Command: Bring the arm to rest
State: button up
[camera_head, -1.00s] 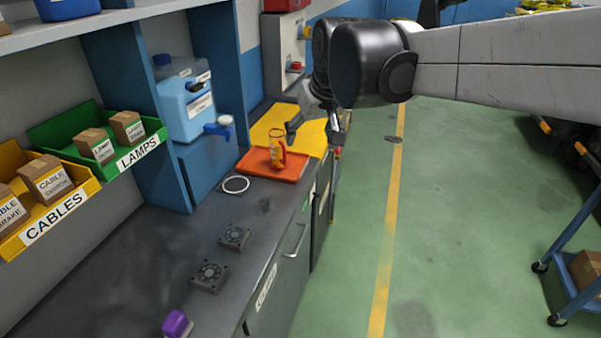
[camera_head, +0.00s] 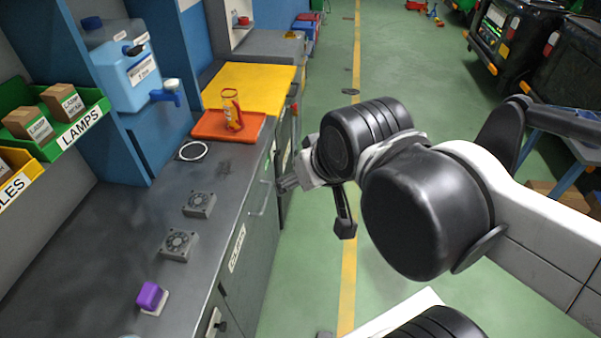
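My arm reaches in from the right edge, with its black rounded joints and pale links over the green floor. My gripper (camera_head: 300,176) is at the arm's end, beside the front of the dark workbench (camera_head: 125,225). It is seen side-on and partly hidden by my own wrist, so I cannot tell how far its fingers are apart. I see nothing held in it.
A white ring (camera_head: 192,151), two small fans (camera_head: 180,244) and a purple block (camera_head: 150,296) are on the bench. A blue jug (camera_head: 128,75) stands at the back left. Cabinet handles (camera_head: 266,197) stick out. Black machines (camera_head: 510,45) stand far right. The floor aisle (camera_head: 400,80) is clear.

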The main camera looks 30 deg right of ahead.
notch_tip(320, 180, down, 4)
jog(key=b, duration=0.4)
dwell(0.9)
